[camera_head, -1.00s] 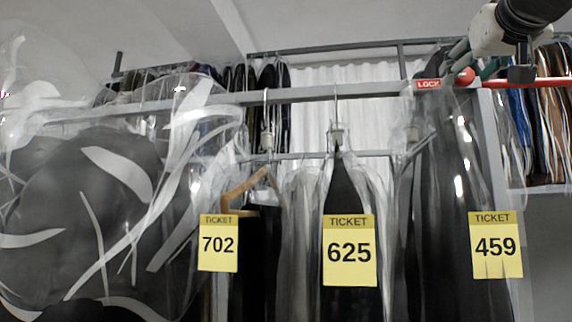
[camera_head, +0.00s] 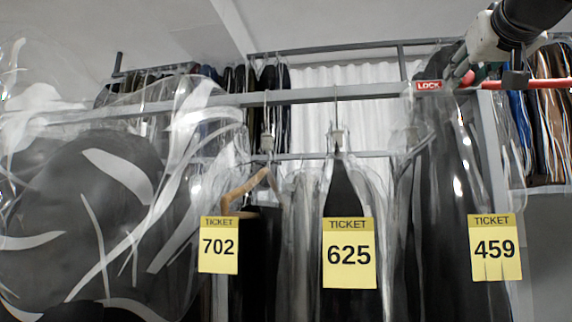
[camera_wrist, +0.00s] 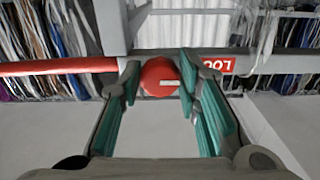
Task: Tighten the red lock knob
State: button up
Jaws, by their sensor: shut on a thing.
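The red lock knob (camera_wrist: 158,78) is round with a pale mark, level in the wrist view, and sits at the end of the rail beside a red LOCK label (camera_wrist: 218,64). My gripper (camera_wrist: 159,80) has its teal-padded fingers on both sides of the knob and is shut on it. In the head view the knob (camera_head: 467,79) shows only partly behind my gripper (camera_head: 461,70) at upper right, next to the LOCK label (camera_head: 428,86).
A red bar (camera_head: 545,84) runs right from the knob area. Bagged garments hang below the grey rail (camera_head: 300,94), with yellow tickets 702 (camera_head: 218,247), 625 (camera_head: 348,255) and 459 (camera_head: 495,249). More clothes (camera_head: 555,115) hang at the right.

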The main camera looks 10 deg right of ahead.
jog(key=shift+r+m+p, duration=0.1)
jog(key=shift+m+p, duration=2.6)
jog(key=shift+m, duration=6)
jog(key=o, duration=1.1)
jog(key=shift+a, duration=0.1)
